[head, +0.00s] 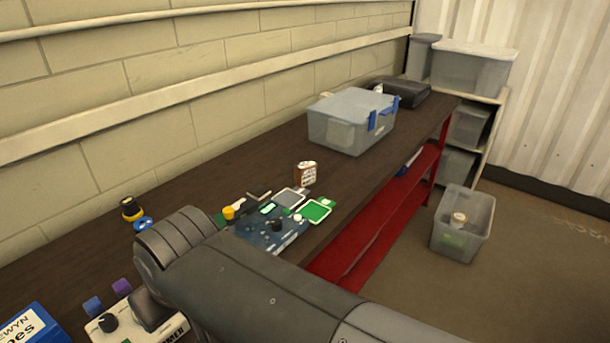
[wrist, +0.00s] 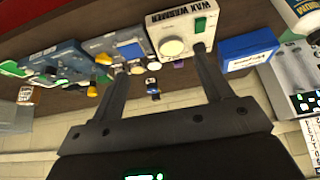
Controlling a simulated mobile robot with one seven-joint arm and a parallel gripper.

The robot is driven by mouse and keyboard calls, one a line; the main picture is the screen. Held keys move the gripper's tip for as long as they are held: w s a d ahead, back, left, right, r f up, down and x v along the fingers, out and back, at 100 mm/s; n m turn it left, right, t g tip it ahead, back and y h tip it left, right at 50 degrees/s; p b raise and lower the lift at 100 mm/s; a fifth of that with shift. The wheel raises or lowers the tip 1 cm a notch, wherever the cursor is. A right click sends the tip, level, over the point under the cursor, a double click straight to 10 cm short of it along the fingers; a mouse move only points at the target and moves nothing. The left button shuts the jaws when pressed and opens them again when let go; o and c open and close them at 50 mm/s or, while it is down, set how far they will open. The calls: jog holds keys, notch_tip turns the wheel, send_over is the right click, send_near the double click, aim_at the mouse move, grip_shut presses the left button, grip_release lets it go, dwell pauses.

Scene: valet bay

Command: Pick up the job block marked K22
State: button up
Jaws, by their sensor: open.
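I cannot read a K22 mark in either view, so I cannot tell which thing is the job block. Two small plain blocks, a blue one (head: 92,305) and a purple one (head: 122,287), sit behind the white wax warmer (head: 103,326) at the lower left of the head view. The wax warmer also shows at the top of the wrist view (wrist: 185,37). My gripper (wrist: 165,60) is open in the wrist view, with its two fingers apart and nothing seen held between them. In the head view my arm hides part of the bench.
A blue lettered box (head: 32,328) lies at the lower left. A blue tray-like unit (head: 272,236), a green-framed panel (head: 316,210) and a small brown-and-white tin (head: 306,173) are mid-bench. A lidded clear bin (head: 352,125) stands farther back. An open bin (head: 463,225) is on the floor.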

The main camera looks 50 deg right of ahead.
jog(key=o, duration=0.3)
jog(key=shift+o, duration=0.2)
